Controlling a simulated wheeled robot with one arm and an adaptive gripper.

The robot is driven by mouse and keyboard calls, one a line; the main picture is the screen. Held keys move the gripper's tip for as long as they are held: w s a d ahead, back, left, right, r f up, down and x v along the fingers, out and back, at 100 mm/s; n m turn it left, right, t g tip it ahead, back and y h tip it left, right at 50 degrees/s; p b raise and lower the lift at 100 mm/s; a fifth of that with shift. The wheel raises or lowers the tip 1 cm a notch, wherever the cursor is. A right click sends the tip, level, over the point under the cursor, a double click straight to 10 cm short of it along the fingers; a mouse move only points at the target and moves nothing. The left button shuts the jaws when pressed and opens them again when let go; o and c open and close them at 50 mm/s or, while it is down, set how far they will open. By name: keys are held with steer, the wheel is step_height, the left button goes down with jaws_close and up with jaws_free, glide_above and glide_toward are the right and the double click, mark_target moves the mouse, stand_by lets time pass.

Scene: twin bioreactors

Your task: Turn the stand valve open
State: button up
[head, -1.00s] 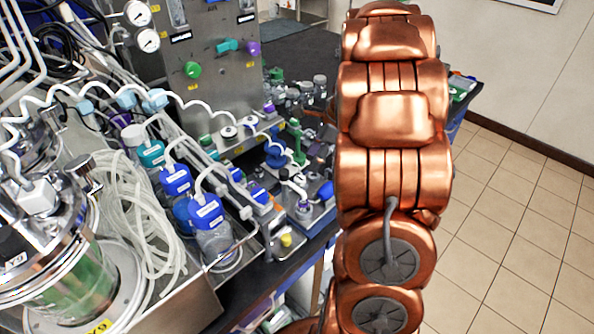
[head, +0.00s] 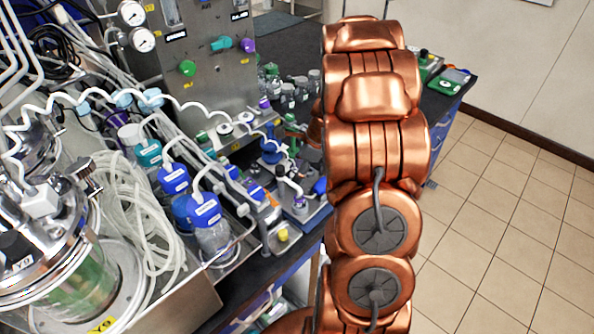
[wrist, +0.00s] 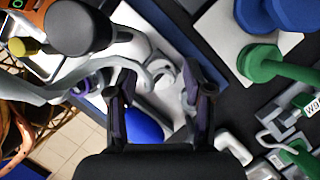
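In the wrist view a grey-white fitting (wrist: 163,76) with a curved tube lies just beyond and between my fingertips. A blue rounded part (wrist: 143,122) shows between the fingers, nearer the palm. I take these as the stand valve, but cannot tell which part is its handle. My gripper (wrist: 160,92) is open, one finger on each side, with no clear contact. In the head view a small stand unit (head: 299,203) with a blue part (head: 320,186) sits at the bench's front edge. My copper arm hides my gripper there.
A green stand (wrist: 262,62) and a blue stand (wrist: 290,14) are close at right in the wrist view. A dark cylinder (wrist: 78,28) is at upper left. Blue-capped bottles (head: 204,212) and coiled tubing (head: 130,205) crowd the head view's left. Tiled floor (head: 505,215) is clear at right.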

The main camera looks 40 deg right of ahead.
jaws_close()
steer(key=shift+n, duration=0.3)
steer(key=n+b, duration=0.1)
steer(key=n+g, duration=0.1)
steer(key=shift+w+d+f+n+y+b, duration=0.1)
steer(key=shift+w+n+y+b, duration=0.05)
steer(key=shift+n+y+b, duration=0.2)
steer(key=n+g+b, duration=0.2)
steer(key=n+b, duration=0.1)
steer(key=n, duration=0.1)
steer(key=shift+w+n, duration=0.1)
steer(key=shift+n, duration=0.25)
steer(key=n+g+b, duration=0.1)
steer(key=n, duration=0.1)
steer(key=n+b, duration=0.2)
steer(key=n, duration=0.1)
steer(key=shift+w+g+b, duration=0.1)
steer(key=shift+g+b, duration=0.2)
steer(key=shift+g, duration=0.1)
steer(key=shift+n+g+h+b, duration=0.4)
steer(key=shift+n+b, duration=0.1)
steer(key=shift+n, duration=0.7)
steer(key=shift+n+g+h+b, duration=0.35)
steer(key=shift+n+b, duration=0.15)
steer(key=shift+n, duration=0.7)
